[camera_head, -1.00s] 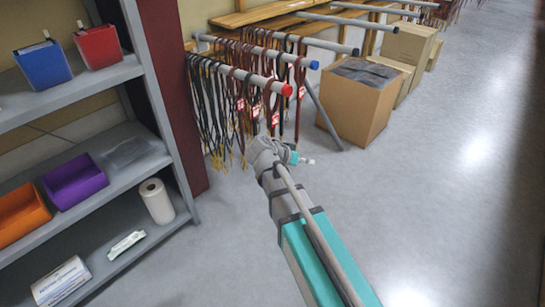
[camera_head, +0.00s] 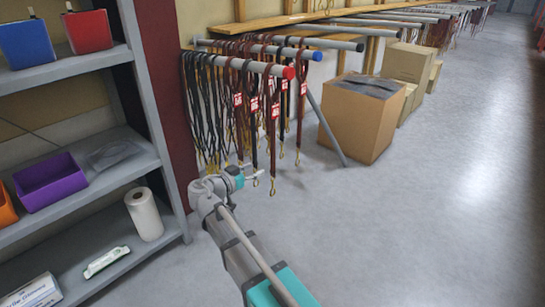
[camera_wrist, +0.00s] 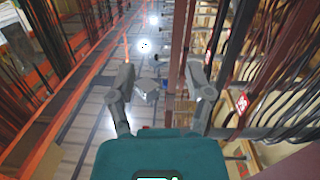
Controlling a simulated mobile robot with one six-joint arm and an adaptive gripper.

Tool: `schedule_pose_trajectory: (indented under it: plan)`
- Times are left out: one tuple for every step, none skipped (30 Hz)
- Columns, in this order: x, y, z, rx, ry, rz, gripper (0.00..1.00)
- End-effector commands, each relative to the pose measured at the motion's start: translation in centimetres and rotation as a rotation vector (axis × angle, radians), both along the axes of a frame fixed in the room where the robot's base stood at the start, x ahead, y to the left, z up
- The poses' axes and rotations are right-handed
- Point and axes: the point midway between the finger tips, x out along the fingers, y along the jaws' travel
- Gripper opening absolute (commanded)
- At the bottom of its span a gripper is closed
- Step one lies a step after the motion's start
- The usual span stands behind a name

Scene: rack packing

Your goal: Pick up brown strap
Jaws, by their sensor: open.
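Long brown straps (camera_head: 272,135) with gold clips at their lower ends hang among black ones from a grey bar with a red tip. The foremost brown strap hangs close to the red tip and carries a red-and-white tag. My gripper (camera_head: 250,176) is near the lower ends of the straps, with nothing visibly held. In the wrist view my gripper (camera_wrist: 165,87) has its two fingers apart. A brown strap (camera_wrist: 180,45) runs upright there, close to the right finger; whether it lies between the fingers is unclear.
A second bar has a blue tip (camera_head: 317,56), and more bars run behind it. A cardboard box (camera_head: 350,125) stands on the floor right of the straps. A grey shelf (camera_head: 150,80) with bins is at the left. The floor at right is clear.

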Motion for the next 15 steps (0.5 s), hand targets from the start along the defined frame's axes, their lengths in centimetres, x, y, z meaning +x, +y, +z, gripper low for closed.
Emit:
schedule_pose_trajectory:
  plan:
    - [0.0,1.0,-1.2,0.0,-0.028,0.012,0.66]
    - [0.0,1.4,-1.3,-0.002,-0.043,0.018,0.66]
    - [-0.1,1.9,-1.4,-0.001,-0.061,0.025,0.66]
    - [-0.1,2.3,-1.5,-0.001,-0.073,0.031,0.66]
    - [-0.2,2.6,-1.5,-0.001,-0.084,0.036,0.66]
    - [-0.2,2.9,-1.6,0.0,-0.096,0.041,0.66]
    - [-0.2,3.1,-1.6,0.001,-0.103,0.044,0.66]
    - [-0.3,3.2,-1.6,0.0,-0.109,0.046,0.66]
    - [-0.3,3.4,-1.6,0.0,-0.115,0.048,0.66]
    - [-0.3,3.4,-1.5,0.0,-0.119,0.05,0.66]
    - [-0.3,3.5,-1.5,-0.001,-0.121,0.05,0.66]
    - [-0.3,3.5,-1.5,0.0,-0.122,0.051,0.66]
    - [-0.3,3.5,-1.4,0.0,-0.123,0.051,0.66]
    - [-0.3,3.5,-1.4,0.0,-0.123,0.051,0.66]
    - [-0.3,3.5,-1.4,0.0,-0.123,0.051,0.66]
